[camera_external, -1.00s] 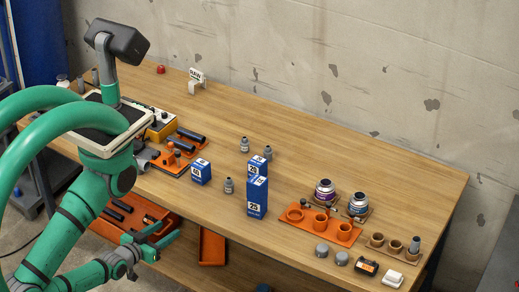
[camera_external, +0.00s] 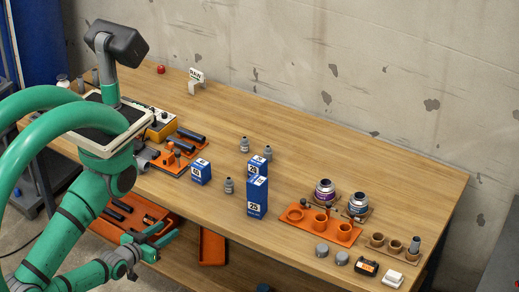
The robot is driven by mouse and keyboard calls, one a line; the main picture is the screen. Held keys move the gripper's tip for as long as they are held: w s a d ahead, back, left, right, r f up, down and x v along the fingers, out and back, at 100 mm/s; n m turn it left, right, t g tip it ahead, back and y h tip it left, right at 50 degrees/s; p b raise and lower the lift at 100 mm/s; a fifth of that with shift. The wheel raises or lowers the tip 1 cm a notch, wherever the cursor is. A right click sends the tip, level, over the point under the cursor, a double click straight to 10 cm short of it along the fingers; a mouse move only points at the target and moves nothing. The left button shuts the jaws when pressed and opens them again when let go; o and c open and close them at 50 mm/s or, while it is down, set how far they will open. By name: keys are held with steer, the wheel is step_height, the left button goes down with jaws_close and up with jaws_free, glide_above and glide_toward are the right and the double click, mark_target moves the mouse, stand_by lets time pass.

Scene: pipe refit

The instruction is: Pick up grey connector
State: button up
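Several small grey connectors stand upright on the wooden table. One grey connector (camera_external: 244,145) is at mid-table, and another (camera_external: 228,186) stands nearer, left of the tall blue box. A third (camera_external: 267,150) shows partly behind a blue box marked 20. Another grey piece (camera_external: 414,244) stands in the holder at the far right. The frames do not show which one is meant. My gripper (camera_external: 170,232) is low in front of the table's near edge, well apart from all of them. Its green fingers are spread, with nothing visible between them.
Blue boxes (camera_external: 257,199) stand close to the middle connectors. An orange tray with cups (camera_external: 345,238) and two jars (camera_external: 357,204) are at right. An orange holder with dark pipes (camera_external: 170,165) lies at left. The back right of the table is clear. Orange bins (camera_external: 212,246) sit below.

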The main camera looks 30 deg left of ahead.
steer(key=m+g+h, duration=0.2)
steer(key=h, duration=0.1)
glide_toward(227, 180)
steer(key=shift+s+a+f, duration=0.35)
steer(key=shift+a+f, duration=0.1)
steer(key=shift+f, duration=0.05)
steer(key=shift+w+d+r+m, duration=0.2)
steer(key=shift+w+r+m, duration=0.1)
steer(key=shift+w+m, duration=0.15)
steer(key=x, duration=1)
steer(key=shift+w+d, duration=0.3)
steer(key=shift+w, duration=0.05)
steer(key=shift+c, duration=0.6)
steer(key=c, duration=0.8)
